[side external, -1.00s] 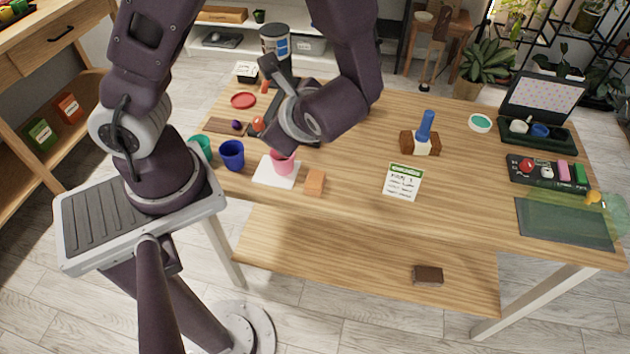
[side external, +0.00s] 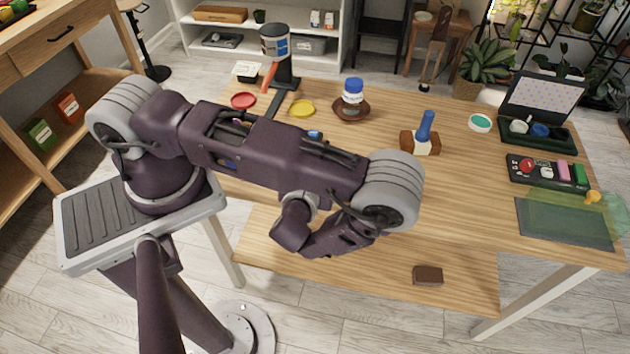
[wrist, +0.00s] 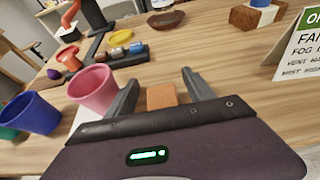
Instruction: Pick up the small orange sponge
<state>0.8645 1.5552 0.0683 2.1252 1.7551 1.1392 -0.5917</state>
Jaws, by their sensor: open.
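The small orange sponge (wrist: 161,97) lies on the wooden table in the wrist view. It appears between the two fingers of my gripper (wrist: 159,84), which is open with a gap on either side. I cannot tell how far the fingertips are above the table. The gripper body hides the near part of the sponge. In the side external view my arm covers the sponge and the fingers.
A pink cup (wrist: 92,88) stands close to the left finger, with a blue cup (wrist: 30,112) farther left. A white sign (wrist: 298,50) stands at the right. Behind is a dark tray (wrist: 125,60) with small items. Bare table lies right of the sponge.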

